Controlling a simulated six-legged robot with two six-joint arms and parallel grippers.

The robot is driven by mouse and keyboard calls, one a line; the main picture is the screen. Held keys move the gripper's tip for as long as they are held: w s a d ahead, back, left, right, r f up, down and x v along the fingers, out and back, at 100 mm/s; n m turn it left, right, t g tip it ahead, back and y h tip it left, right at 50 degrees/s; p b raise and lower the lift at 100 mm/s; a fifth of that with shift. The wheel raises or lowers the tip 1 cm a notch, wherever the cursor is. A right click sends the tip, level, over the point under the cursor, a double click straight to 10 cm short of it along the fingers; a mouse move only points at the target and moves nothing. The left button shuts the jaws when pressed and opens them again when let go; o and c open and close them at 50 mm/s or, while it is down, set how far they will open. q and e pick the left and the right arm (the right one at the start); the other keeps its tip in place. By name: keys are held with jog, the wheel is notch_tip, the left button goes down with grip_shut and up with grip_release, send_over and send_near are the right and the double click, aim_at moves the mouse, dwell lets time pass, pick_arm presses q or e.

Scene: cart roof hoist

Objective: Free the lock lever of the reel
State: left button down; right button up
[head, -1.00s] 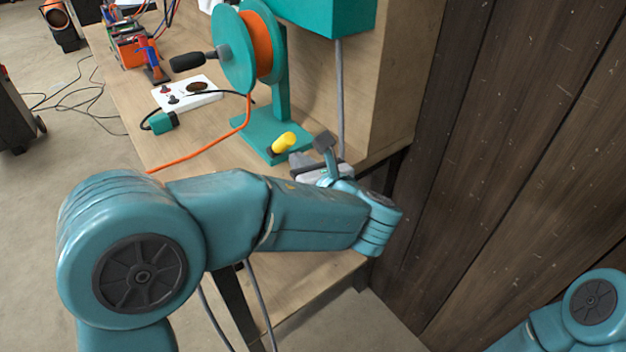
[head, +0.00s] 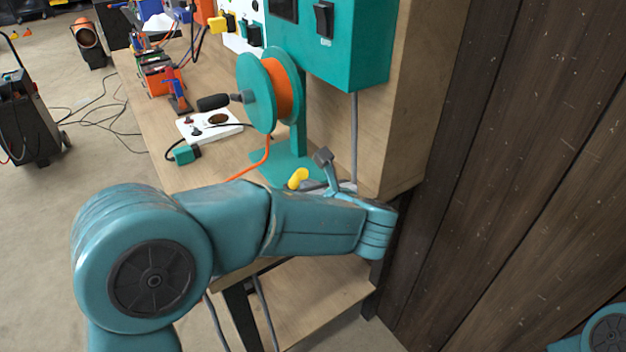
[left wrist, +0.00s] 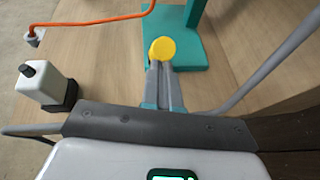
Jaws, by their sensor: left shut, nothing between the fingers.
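The reel (head: 258,92) is a teal spool wound with orange cord, on a teal stand above the bench, with a black crank handle at its left. Its yellow lock lever (head: 298,179) is low at the front of the teal base. In the left wrist view the lever's round yellow end (left wrist: 162,49) lies right at the tips of my left gripper (left wrist: 164,72). The gripper is shut with nothing between its fingers; whether it touches the lever I cannot tell. In the head view my left arm hides most of this gripper. My right gripper is out of view.
A teal switch box (head: 350,45) hangs above right of the reel, with a grey conduit (head: 354,135) below it. A white panel (head: 210,124) with a teal plug (head: 185,154) lies left on the bench. A white block (left wrist: 46,86) stands left of my gripper. A dark plank wall (head: 510,170) closes the right.

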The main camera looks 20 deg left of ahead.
aim_at(295, 172)
pick_arm(q)
jog(key=w+a+r+g+h+p, duration=0.1)
jog(key=p, duration=0.3)
jog(key=a+r+g+h+p, duration=0.1)
jog(key=p, duration=0.3)
jog(key=w+a+r+g+h+p, duration=0.1)
jog(key=r+p, duration=0.1)
jog(key=p, duration=0.2)
jog(key=shift+w+a+r+n+h+p, duration=0.1)
jog(key=shift+w+a+n+h+p, duration=0.2)
jog(key=shift+w+h, duration=0.1)
jog(key=shift+w+a+g+p, duration=0.3)
jog(key=shift+a+p, duration=0.15)
jog(key=shift+p, duration=0.2)
jog(key=shift+w+a, duration=0.1)
